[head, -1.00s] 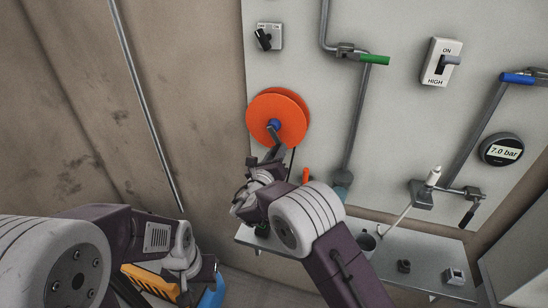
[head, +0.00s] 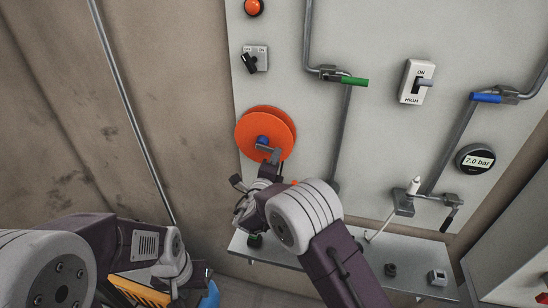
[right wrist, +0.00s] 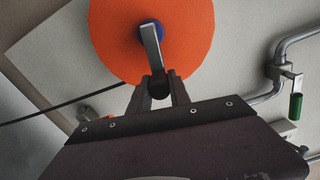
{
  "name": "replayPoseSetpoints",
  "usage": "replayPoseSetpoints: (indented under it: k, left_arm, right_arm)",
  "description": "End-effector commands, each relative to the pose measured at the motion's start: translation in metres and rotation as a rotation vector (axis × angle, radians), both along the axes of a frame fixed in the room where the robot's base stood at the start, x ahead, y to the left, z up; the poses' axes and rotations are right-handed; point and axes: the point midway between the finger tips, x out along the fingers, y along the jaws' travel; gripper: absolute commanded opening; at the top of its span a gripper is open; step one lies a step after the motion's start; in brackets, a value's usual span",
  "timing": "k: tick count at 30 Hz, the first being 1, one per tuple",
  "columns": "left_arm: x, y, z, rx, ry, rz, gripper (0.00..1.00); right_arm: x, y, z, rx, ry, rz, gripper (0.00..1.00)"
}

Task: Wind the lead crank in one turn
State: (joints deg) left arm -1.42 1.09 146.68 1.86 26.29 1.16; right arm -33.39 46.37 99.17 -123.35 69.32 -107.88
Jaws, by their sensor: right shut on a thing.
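The lead crank is a grey arm (head: 269,151) on the blue hub (head: 263,141) of an orange reel (head: 250,129) on the wall panel. In the head view the arm points down and right from the hub. My right gripper (right wrist: 159,87) is shut on the crank's dark handle (right wrist: 158,77), just below the hub in the right wrist view; there the crank arm (right wrist: 152,45) points down. In the head view my right wrist partly hides the grip. My left gripper (head: 190,284) is low at the left; its fingers are not clear.
A black lead (right wrist: 65,106) runs left from near the reel. A switch (head: 255,58) sits above the reel, and a pipe with a green-handled valve (head: 353,81) to its right. A shelf (head: 330,268) juts out below. The left wall is bare except for a pipe.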

Motion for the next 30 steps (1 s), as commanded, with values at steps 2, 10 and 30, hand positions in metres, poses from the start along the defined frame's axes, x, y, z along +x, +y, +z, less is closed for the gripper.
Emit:
replayPoseSetpoints:
  k: [2,10,30]
  left_arm:
    - [0.000,0.000,0.007,0.000,0.000,0.000,0.36]
    - [0.000,0.000,0.015,0.000,0.000,0.000,0.36]
    - [0.000,0.000,0.017,0.000,0.000,0.000,0.36]
  right_arm:
    - [0.000,-0.001,0.005,-0.041,0.013,0.000,0.00]
    - [0.000,-0.001,0.010,-0.141,0.046,0.001,0.00]
    - [0.000,-0.001,0.011,-0.173,0.056,0.001,0.40]
